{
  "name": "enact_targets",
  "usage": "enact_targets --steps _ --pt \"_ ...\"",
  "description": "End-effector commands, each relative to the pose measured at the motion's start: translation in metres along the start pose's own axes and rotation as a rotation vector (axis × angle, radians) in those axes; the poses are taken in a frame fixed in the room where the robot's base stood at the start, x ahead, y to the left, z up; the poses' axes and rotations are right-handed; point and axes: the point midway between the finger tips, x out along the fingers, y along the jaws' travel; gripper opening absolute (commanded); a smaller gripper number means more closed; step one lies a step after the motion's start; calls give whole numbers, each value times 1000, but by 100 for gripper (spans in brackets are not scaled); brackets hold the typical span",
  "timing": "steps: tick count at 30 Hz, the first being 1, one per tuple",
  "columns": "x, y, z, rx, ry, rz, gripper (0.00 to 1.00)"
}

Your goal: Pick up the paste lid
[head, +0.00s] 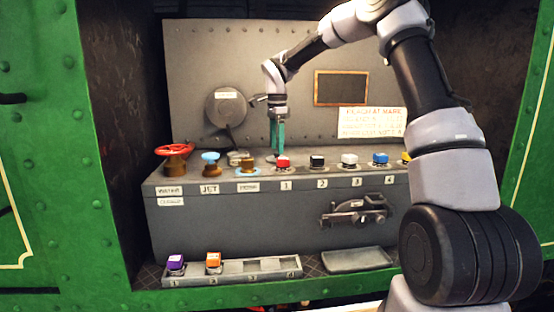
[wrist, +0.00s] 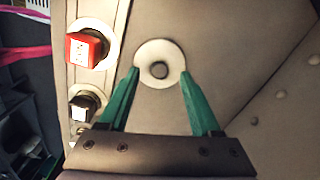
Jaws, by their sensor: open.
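A pale round disc with a dark round knob in its middle, which looks like the paste lid (wrist: 160,71), lies between the fingertips in the wrist view. In the head view I cannot make it out clearly behind the fingers. My gripper (head: 277,157) points down at the back of the grey counter, behind the red block. Its two green fingers are open, one on each side of the disc, and hold nothing. I cannot tell whether they touch its rim.
The red block (head: 283,161) stands close in front of the gripper, with black (head: 317,161), white (head: 349,160) and blue (head: 380,159) blocks to its right. A brown block (head: 248,164) and a red valve wheel (head: 174,150) stand left. The back wall (head: 300,60) is close behind.

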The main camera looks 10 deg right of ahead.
Motion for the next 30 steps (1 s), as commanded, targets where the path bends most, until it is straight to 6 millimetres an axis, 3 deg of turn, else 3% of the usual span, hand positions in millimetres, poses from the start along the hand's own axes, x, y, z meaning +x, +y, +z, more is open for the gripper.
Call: enact_targets --steps 4,12,13,18,30 --pt "18 1 0 0 -1 2 65" --pt "22 0 0 0 0 -2 65" --pt "22 0 0 0 0 -2 61" --pt "22 0 0 0 0 -1 0" --pt "17 0 0 1 0 -2 0"
